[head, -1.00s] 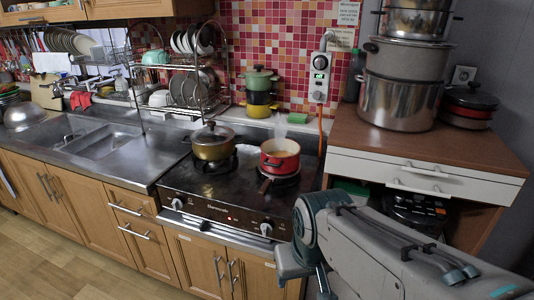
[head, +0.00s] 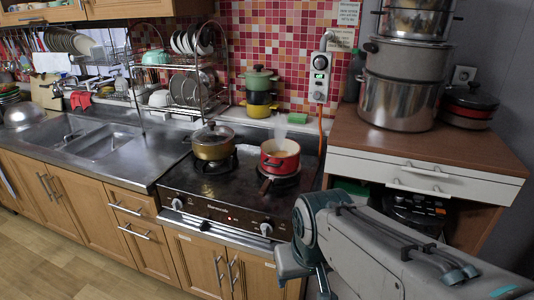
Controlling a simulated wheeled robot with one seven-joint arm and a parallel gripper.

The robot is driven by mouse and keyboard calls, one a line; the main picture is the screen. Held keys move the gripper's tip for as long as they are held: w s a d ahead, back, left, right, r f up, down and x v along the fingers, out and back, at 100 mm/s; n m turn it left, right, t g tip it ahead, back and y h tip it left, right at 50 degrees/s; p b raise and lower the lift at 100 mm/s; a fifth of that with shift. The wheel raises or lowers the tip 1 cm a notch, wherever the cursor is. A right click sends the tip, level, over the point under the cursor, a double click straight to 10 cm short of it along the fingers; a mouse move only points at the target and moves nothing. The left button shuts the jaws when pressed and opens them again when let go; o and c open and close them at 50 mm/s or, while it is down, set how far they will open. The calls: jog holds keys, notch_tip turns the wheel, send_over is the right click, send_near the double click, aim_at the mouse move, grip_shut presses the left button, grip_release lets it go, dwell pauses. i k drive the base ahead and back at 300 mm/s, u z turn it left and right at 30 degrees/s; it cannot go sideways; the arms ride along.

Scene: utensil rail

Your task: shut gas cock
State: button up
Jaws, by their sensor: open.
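A white wall unit with a round dial (head: 320,62) is fixed on the red tiled wall behind the stove. A grey pipe comes into it from above, and an orange hose (head: 320,128) runs down from it behind the counter. This looks like the gas cock; the position of its handle is too small to tell. My arm reaches in from the lower right, well in front of the wall unit and apart from it. My gripper's fingers do not show.
The gas stove (head: 222,190) holds a lidded brass-coloured pot (head: 213,148) and a steaming red pot (head: 281,163), below and left of the wall unit. Large steel pots (head: 398,101) stand on the brown cabinet top (head: 440,150) at right. A dish rack (head: 185,100) stands left.

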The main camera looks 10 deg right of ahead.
aim_at(319, 62)
jog(key=u, duration=0.55)
jog(key=k, duration=0.6)
jog(key=u, duration=0.85)
jog(key=i, duration=1.15)
jog(key=z, duration=0.75)
jog(key=i, duration=0.85)
jog(key=z, duration=1.05)
jog(key=i, duration=0.25)
jog(key=z, duration=0.2)
